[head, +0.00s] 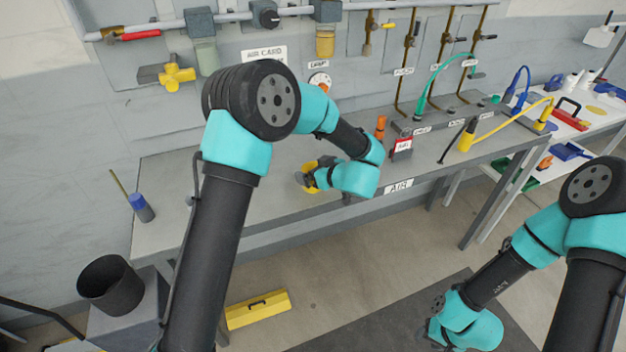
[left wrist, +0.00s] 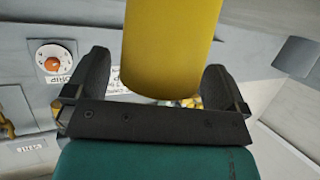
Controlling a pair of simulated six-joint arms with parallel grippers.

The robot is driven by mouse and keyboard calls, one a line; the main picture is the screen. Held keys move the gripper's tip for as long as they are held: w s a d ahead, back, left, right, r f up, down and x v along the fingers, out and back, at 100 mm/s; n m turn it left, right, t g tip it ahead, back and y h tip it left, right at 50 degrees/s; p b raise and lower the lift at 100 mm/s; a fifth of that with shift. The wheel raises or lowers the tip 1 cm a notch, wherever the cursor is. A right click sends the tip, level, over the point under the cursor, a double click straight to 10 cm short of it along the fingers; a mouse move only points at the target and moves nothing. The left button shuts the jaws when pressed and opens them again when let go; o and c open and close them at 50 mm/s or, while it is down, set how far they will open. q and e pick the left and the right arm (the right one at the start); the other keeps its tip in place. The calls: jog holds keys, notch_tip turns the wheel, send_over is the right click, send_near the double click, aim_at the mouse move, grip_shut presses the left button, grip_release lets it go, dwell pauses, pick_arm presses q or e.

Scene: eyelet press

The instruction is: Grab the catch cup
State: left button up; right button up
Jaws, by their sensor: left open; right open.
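A yellow cup (head: 311,187), which I take to be the catch cup, is at the bench's front middle, partly hidden by my left gripper (head: 308,177). In the left wrist view the yellow cup (left wrist: 172,45) stands between the two dark fingers of the left gripper (left wrist: 155,85). The fingers are apart, with a visible gap on each side of the cup. My right gripper (head: 432,328) is low at the lower right, away from the bench, and mostly hidden by its own wrist.
The grey bench (head: 265,200) is bare around the cup. A blue-handled tool (head: 141,207) stands at its left end. An orange tool (head: 380,127) and a red-labelled block (head: 402,147) are right of my left wrist. Yellow and green hoses lie farther right. A dark bin (head: 110,285) stands lower left.

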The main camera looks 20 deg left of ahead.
pick_arm(q)
jog(key=shift+w+a+f, duration=0.15)
jog(key=shift+a, duration=0.1)
jog(key=shift+c, duration=0.3)
jog(key=c, duration=1)
jog(key=shift+o, duration=0.2)
jog(key=shift+r, duration=0.7)
jog(key=shift+s+d+r, duration=0.1)
jog(key=shift+s+r, duration=0.15)
jog(key=shift+r, duration=0.35)
jog(key=shift+s+d+r, duration=0.1)
jog(key=shift+s+r, duration=0.1)
jog(key=shift+r, duration=0.35)
jog(key=s+d+r, duration=0.1)
jog(key=s+d, duration=0.3)
jog(key=s, duration=1)
jog(key=shift+s+r, duration=0.15)
jog(key=shift+s, duration=0.1)
